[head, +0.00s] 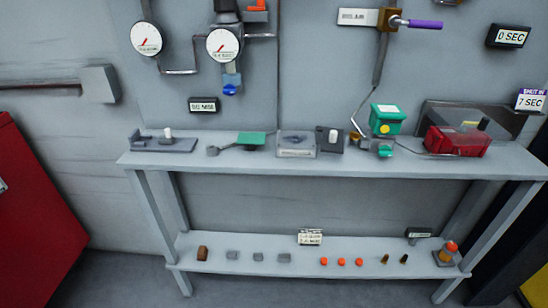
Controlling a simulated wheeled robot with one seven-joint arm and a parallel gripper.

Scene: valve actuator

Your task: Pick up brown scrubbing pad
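A small brown block (202,253), which looks like the brown scrubbing pad, sits at the left end of the lower shelf (220,241) of a grey table in the head view. It stands free, with a small gap to the grey pieces on its right. Its surface texture is too small to make out. My gripper and arm do not show in this view.
On the lower shelf, right of the block, are grey pieces (258,257), orange pieces (341,262) and an orange-topped item (450,252). The upper tabletop (225,162) overhangs the shelf and holds several devices. A red cabinet (35,215) stands at left.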

